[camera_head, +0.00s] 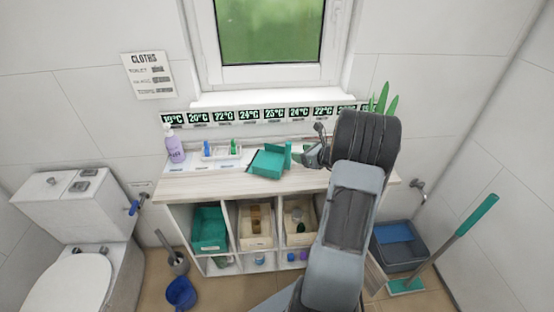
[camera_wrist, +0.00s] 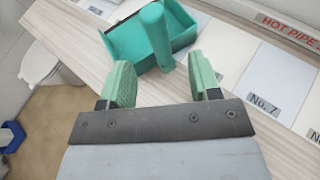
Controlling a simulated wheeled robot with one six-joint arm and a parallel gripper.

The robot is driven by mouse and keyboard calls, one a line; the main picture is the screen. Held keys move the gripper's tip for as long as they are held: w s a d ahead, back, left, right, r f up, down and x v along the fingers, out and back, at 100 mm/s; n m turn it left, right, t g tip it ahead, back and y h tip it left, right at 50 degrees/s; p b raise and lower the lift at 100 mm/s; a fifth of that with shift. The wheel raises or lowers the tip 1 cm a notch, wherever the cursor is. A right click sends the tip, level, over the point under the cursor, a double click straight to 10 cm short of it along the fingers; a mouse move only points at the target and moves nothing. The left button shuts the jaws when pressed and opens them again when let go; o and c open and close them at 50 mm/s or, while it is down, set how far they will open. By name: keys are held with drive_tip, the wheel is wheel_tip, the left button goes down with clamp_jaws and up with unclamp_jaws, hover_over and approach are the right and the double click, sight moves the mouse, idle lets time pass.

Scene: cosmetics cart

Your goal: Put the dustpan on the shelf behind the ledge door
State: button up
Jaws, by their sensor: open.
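The teal dustpan (camera_head: 267,163) lies on the wooden ledge top, with its handle standing up at its right end. In the wrist view the dustpan (camera_wrist: 125,42) is just ahead of my gripper (camera_wrist: 165,85), and its handle (camera_wrist: 157,38) points between the two green fingertips. My gripper (camera_head: 314,155) is open and empty, close to the right of the handle in the head view. The handle appears just beyond the fingertips; I cannot tell whether they touch. Below the ledge are open compartments with bins; I cannot make out a ledge door, and my arm hides the right part.
A purple bottle (camera_head: 174,144) and a white tray (camera_head: 222,150) with small bottles stand left on the ledge. A green plant (camera_head: 383,100) is behind my arm.

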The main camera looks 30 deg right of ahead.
sight(288, 150)
drive_tip(key=shift+p+x, duration=0.9)
drive_tip(key=shift+x, duration=2.75)
clamp_jaws()
